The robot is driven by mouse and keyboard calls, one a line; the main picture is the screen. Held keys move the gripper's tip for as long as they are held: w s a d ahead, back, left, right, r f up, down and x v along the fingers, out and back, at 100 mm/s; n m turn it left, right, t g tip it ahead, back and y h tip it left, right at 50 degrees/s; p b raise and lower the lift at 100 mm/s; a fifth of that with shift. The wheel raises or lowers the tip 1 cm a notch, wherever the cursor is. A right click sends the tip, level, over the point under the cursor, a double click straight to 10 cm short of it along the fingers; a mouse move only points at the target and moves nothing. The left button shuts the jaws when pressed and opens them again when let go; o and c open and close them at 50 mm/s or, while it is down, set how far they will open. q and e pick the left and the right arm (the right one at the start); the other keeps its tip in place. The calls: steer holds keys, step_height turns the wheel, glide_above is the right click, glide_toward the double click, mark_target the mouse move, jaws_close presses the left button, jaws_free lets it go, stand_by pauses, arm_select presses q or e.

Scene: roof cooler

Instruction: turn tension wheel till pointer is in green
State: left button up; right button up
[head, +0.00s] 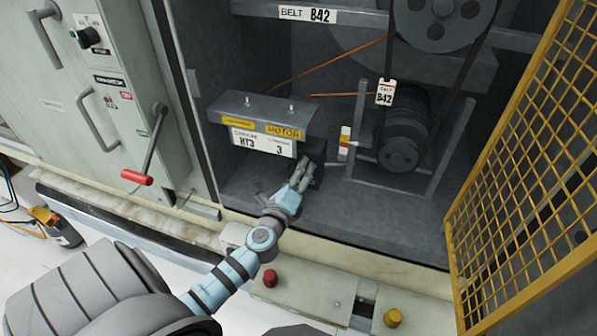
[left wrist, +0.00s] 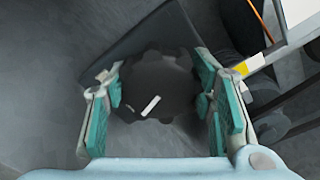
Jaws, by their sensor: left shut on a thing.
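The tension wheel (left wrist: 160,80) is a dark lobed knob with a white mark, between the fingers of my left gripper (left wrist: 160,108) in the left wrist view. In the head view my left gripper (head: 303,172) reaches into the cabinet below the motor plate and is shut on the wheel, which it mostly hides. A small upright scale (head: 345,142) with red, white and yellow parts stands to the right of the gripper. Its pointer and any green zone are too small to make out. My right gripper is not in view.
A motor block (head: 262,112) overhangs the gripper. A belt pulley (head: 405,130) on a frame stands to the right. A yellow mesh door (head: 525,170) is open at the right. A red-handled lever (head: 137,177) sticks out at the left. The cabinet floor in front is clear.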

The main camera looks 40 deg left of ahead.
arm_select(q)
steer(key=shift+m, duration=0.4)
steer(key=shift+f, duration=0.1)
steer(key=o, duration=1.2)
steer(key=v, duration=1.2)
